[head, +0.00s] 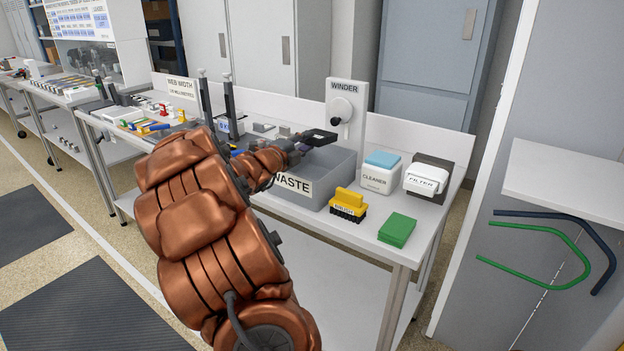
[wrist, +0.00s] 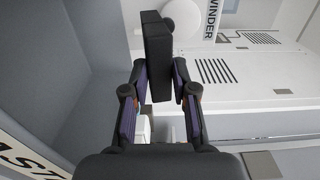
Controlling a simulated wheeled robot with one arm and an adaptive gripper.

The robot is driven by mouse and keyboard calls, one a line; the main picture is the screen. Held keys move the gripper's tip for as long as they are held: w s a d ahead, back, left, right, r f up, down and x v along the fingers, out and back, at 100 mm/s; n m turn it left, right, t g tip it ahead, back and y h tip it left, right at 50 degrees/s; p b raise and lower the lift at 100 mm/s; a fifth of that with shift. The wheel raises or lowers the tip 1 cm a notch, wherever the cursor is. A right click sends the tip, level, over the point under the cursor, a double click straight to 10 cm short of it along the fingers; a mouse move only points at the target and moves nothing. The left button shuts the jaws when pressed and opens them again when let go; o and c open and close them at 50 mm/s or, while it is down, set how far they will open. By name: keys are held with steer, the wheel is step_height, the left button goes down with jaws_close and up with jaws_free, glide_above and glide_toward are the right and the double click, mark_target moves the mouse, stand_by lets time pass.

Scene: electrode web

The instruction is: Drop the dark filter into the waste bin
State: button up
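The dark filter (head: 319,137) is a flat black block. My gripper (head: 301,147) is shut on it and holds it up over the grey waste bin (head: 325,192), as the head view shows it. In the wrist view the filter (wrist: 157,55) stands between the two fingertips (wrist: 159,75), jutting out beyond them. The bin has a white WASTE label on its front, partly hidden by my arm. Its grey wall (wrist: 62,70) fills the left of the wrist view. The exact height of the filter above the bin is hard to tell.
The winder (head: 345,108) stands behind the bin. The yellow brush (head: 348,205), green block (head: 397,229), cleaner box (head: 380,173) and a white filter-labelled unit (head: 426,179) sit to the right of the bin. Two dark upright posts (head: 230,108) stand to the left.

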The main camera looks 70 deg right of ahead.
steer(key=o, duration=0.4)
steer(key=shift+o, duration=0.2)
steer(key=v, duration=1.2)
stand_by(0.9)
